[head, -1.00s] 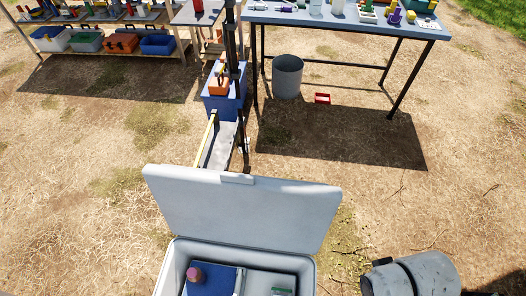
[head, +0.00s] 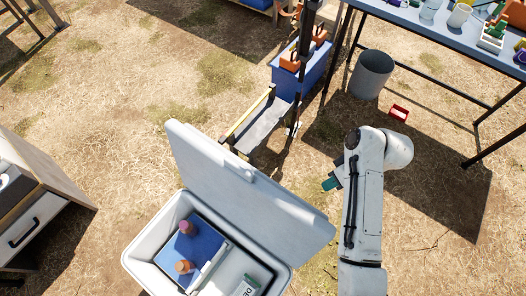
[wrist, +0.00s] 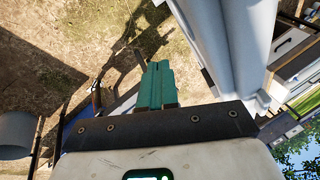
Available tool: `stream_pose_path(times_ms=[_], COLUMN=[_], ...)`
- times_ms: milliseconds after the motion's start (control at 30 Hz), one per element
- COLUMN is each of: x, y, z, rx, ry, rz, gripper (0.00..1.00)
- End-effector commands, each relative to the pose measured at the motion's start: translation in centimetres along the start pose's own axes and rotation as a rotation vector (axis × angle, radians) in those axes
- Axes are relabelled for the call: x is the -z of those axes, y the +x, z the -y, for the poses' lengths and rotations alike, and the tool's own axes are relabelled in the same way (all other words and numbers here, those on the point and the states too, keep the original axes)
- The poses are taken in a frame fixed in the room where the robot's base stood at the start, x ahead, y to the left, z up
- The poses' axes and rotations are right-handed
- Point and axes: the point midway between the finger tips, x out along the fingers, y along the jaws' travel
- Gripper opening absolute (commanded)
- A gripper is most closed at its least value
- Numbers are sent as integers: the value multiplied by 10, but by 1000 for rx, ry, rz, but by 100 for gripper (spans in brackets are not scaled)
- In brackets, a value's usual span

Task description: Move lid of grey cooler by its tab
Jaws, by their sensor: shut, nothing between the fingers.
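The grey cooler (head: 130,258) stands at the bottom of the head view with its lid (head: 220,180) raised and leaning back to the upper right. The tab (head: 247,173) is on the lid's upper edge. My gripper (head: 329,184) is to the right of the lid, apart from it, with its teal fingers pointing left. In the wrist view the fingers (wrist: 156,85) are together with nothing between them. A pale panel, apparently the lid (wrist: 232,40), runs down the upper right there, beside the fingers and not between them.
Inside the cooler are a blue block (head: 205,240) and two capped bottles (head: 185,267). Behind it stand a blue box (head: 300,75), a grey bucket (head: 371,74) and a table (head: 450,42). A drawer cabinet (head: 35,225) is at left.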

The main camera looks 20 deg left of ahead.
Motion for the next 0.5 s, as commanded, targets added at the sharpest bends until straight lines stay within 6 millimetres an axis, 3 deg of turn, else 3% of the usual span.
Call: stream_pose_path(times_ms=[33, 200, 300, 500], x=[30, 108, 143, 184], y=[-5, -17, -25, -37], z=[8, 41, 64, 97], rx=[37, 162, 226, 308], ry=[-62, -261, -360, -483], rz=[-9, -39, -56, -82], gripper=[0, 0, 0, 0])
